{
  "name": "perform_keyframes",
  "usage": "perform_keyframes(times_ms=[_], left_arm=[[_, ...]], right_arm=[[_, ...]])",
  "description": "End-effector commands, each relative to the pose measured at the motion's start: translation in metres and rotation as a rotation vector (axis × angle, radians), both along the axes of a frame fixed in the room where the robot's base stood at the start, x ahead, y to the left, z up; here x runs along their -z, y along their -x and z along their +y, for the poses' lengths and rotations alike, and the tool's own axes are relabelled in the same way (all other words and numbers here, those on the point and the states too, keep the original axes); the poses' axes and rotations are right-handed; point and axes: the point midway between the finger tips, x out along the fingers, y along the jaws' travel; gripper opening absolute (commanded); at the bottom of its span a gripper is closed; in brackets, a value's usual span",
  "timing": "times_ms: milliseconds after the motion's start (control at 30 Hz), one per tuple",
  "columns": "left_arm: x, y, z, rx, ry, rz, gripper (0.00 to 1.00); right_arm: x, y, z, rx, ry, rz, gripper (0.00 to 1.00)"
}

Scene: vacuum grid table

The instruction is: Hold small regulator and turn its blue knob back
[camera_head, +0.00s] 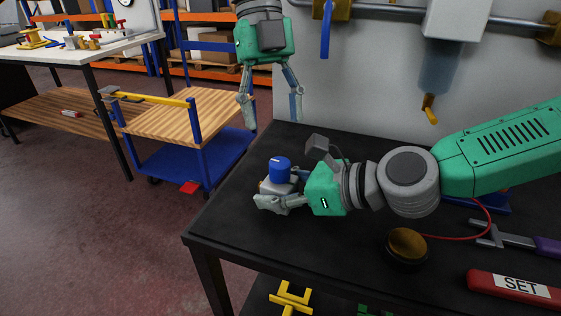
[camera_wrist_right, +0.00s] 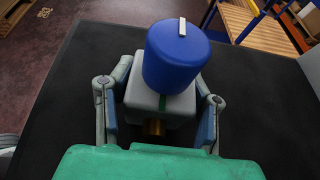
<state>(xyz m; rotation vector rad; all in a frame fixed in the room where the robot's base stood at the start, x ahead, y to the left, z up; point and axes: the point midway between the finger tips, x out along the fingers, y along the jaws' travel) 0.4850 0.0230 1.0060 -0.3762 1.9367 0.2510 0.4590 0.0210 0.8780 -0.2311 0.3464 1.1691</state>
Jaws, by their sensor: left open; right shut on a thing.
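The small regulator is a grey block with a blue knob on top. In the head view its blue knob (camera_head: 280,169) stands near the left corner of the black table (camera_head: 300,235), and the grey body (camera_head: 268,187) is partly hidden by my fingers. My right gripper (camera_head: 283,197) is shut on the regulator body. The right wrist view shows the grey body (camera_wrist_right: 160,108) between both fingers, a white mark on top of the blue knob (camera_wrist_right: 175,57), and a brass fitting below. My left gripper (camera_head: 268,105) hangs open and empty, above and behind the knob, fingers pointing down.
A brass-topped round part (camera_head: 407,244) with a red hose, a purple-handled tool (camera_head: 520,240) and a red SET bar (camera_head: 512,288) lie on the table at right. A pipe with a hanging filter bowl (camera_head: 437,70) is behind. A wooden-topped cart (camera_head: 180,115) stands left.

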Motion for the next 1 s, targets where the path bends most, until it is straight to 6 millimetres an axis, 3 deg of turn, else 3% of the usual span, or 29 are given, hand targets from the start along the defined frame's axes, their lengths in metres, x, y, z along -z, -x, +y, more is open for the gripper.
perform_keyframes(times_ms=[200,400,800,833,967,1000], left_arm=[[0.042,0.016,-0.006,0.001,-0.001,0.003,0.49],[0.066,0.025,-0.01,-0.002,-0.001,0.0,0.49],[0.074,0.028,-0.011,-0.003,-0.001,-0.001,0.49],[0.074,0.028,-0.011,-0.003,-0.001,-0.001,0.46],[0.074,0.028,-0.011,-0.003,-0.001,-0.001,0.0],[0.074,0.028,-0.011,-0.003,-0.001,-0.001,0.0]], right_arm=[[0.0,-0.001,0.0,0.001,0.0,0.0,0.05],[0.0,-0.001,0.0,0.001,0.0,0.0,0.05],[0.0,0.0,0.0,0.0,0.0,0.0,0.05],[0.0,0.0,0.0,0.0,0.0,0.0,0.05],[0.0,0.0,0.0,0.0,0.0,0.0,0.05],[0.0,0.0,0.0,0.0,0.0,0.0,0.05]])
